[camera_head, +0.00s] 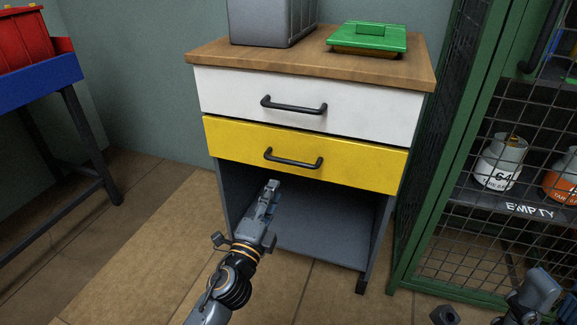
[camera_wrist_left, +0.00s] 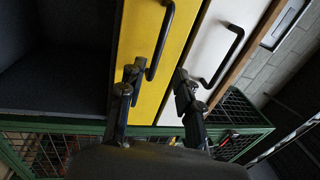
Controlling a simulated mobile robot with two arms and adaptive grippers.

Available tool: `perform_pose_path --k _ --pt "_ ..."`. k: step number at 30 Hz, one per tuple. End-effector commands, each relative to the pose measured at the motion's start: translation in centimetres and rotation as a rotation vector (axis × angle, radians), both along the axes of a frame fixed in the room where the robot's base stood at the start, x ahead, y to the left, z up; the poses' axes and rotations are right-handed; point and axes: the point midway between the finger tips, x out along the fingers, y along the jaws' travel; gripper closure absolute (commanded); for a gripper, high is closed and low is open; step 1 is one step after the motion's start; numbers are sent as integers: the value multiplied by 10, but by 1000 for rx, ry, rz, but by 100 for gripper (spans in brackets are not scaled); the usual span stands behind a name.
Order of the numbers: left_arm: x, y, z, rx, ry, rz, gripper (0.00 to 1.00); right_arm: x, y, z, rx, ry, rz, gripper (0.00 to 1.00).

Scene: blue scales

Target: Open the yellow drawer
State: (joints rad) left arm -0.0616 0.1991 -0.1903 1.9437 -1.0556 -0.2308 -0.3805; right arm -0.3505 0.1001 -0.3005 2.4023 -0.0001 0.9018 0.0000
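The yellow drawer (camera_head: 360,168) is the lower of two drawers in a wooden-topped cabinet, and its front looks about flush with the white one above. Its black bar handle (camera_head: 293,159) is horizontal. My left gripper (camera_head: 270,192) is just below and left of this handle in the head view. In the left wrist view the gripper (camera_wrist_left: 157,78) is open, its fingers apart in front of the yellow front. The near end of the handle (camera_wrist_left: 162,42) shows between the fingertips; contact cannot be told. My right gripper (camera_head: 492,312) is partly in view at the lower right; its finger state is unclear.
The white drawer (camera_head: 350,100) has a similar handle. A grey box (camera_head: 270,22) and a green-lidded item (camera_head: 367,38) stand on top. A green mesh cage (camera_head: 425,220) with gas bottles stands close right. An open grey compartment (camera_head: 310,220) lies below the drawer.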

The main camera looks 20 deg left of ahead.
Motion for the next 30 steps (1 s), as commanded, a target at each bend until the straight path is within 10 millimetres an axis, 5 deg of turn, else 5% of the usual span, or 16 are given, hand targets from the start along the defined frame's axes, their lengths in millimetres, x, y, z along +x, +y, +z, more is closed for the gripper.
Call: perform_pose_path --k 15,30 --pt "97 -3 18 -2 0 0 66 1 0 -9 -2 3 0 60" --pt "115 -4 21 -3 2 -1 66 3 1 -7 -4 -7 0 60"
